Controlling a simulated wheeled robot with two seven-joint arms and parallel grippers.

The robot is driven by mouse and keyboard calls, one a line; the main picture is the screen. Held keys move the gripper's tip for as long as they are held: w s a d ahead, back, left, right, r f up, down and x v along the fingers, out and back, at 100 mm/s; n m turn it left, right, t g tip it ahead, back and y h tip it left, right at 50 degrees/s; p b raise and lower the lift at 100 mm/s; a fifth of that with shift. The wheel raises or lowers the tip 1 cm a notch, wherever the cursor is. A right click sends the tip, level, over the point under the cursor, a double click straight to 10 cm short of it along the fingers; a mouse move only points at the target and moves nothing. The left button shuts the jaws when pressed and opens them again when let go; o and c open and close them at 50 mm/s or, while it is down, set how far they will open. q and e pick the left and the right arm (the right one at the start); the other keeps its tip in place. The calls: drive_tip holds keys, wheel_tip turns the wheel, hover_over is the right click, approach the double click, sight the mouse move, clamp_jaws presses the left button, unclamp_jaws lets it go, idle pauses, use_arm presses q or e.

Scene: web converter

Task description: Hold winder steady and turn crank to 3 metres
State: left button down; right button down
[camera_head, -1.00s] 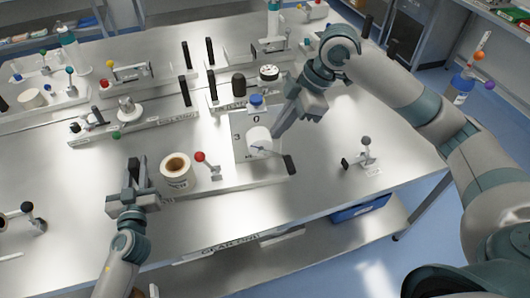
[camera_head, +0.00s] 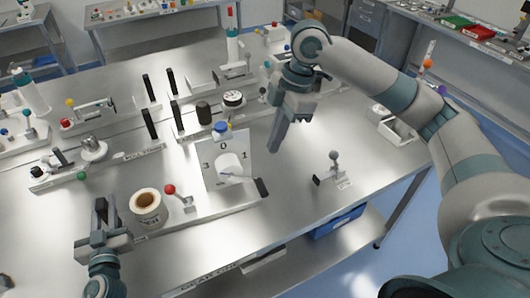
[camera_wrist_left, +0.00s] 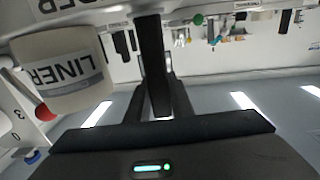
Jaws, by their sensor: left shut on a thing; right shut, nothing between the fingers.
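The winder is a pale base plate (camera_head: 212,208) on the bench. It carries a white roll labelled LINER (camera_head: 147,208), also in the left wrist view (camera_wrist_left: 68,80). Beside it is a lever with a red ball (camera_head: 169,189). An upright panel (camera_head: 208,176) is marked 3, 0 and 1, with a white round part (camera_head: 229,164) and a thin pointer. A black block (camera_head: 262,188) is at the right end. My left gripper (camera_head: 102,215) is shut on a dark part at the left end, mostly hidden by the fingers. My right gripper (camera_head: 275,147) is shut and empty, right of the panel, apart from it.
A small stand with a grey ball lever (camera_head: 334,168) is to the right. A fixture row with black posts (camera_head: 150,122), a black cylinder (camera_head: 203,112) and a dial gauge (camera_head: 233,98) runs behind. Bare bench lies between the winder and the grey-ball stand.

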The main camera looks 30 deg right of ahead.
approach(262, 188)
drive_tip(key=x, duration=0.5)
drive_tip(key=shift+a, duration=0.2)
drive_tip(key=shift+w+f, duration=0.1)
drive_tip(key=shift+f, duration=0.4)
drive_tip(key=shift+f+y, duration=0.45)
drive_tip(key=shift+y, duration=0.05)
